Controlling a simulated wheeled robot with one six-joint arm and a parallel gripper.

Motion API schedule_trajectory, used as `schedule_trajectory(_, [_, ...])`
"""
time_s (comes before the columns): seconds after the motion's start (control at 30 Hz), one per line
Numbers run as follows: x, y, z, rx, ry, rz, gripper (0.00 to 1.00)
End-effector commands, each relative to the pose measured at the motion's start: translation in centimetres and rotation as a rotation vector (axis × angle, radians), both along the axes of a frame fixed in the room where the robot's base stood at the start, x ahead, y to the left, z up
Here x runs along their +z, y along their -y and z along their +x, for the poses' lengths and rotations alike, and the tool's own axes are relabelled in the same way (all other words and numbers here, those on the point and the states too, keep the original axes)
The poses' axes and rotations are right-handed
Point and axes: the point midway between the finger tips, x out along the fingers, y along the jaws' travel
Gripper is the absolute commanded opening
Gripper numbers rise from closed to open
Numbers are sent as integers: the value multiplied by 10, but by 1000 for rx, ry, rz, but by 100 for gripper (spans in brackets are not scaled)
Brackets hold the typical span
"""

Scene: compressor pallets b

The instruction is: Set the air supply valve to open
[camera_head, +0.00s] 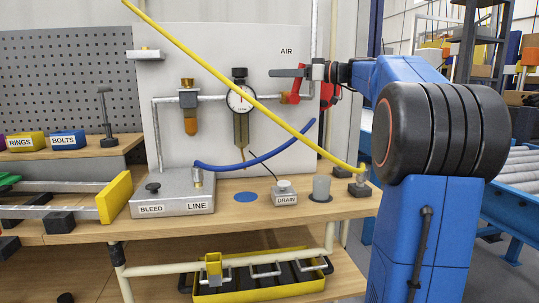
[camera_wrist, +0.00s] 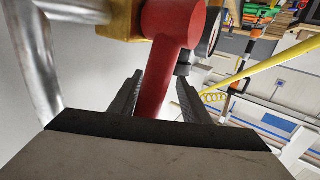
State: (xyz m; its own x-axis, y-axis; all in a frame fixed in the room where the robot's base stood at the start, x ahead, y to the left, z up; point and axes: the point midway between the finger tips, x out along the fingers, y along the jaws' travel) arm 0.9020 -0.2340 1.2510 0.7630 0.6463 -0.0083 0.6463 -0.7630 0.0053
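In the wrist view, the valve's red handle (camera_wrist: 176,25) comes down between the two dark fingers of my gripper (camera_wrist: 158,78). The left finger is very close to the handle; a gap shows between the handle and the right finger. Whether the left finger touches it I cannot tell. A brass-coloured valve body (camera_wrist: 120,18) shows behind the handle.
A long yellow hose (camera_head: 200,59) slants across the panel, passing just below my gripper. A round gauge (camera_head: 240,98) and a filter (camera_head: 190,112) hang left of the valve.

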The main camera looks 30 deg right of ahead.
Motion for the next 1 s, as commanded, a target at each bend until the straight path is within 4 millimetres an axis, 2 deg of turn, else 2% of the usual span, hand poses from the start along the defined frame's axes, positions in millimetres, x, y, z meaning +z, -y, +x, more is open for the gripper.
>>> schedule_trajectory(0.7, [3,73,-89,-3,7,6,39])
schedule_trajectory(1.0, [1,101,-119,-3,4,7,39])
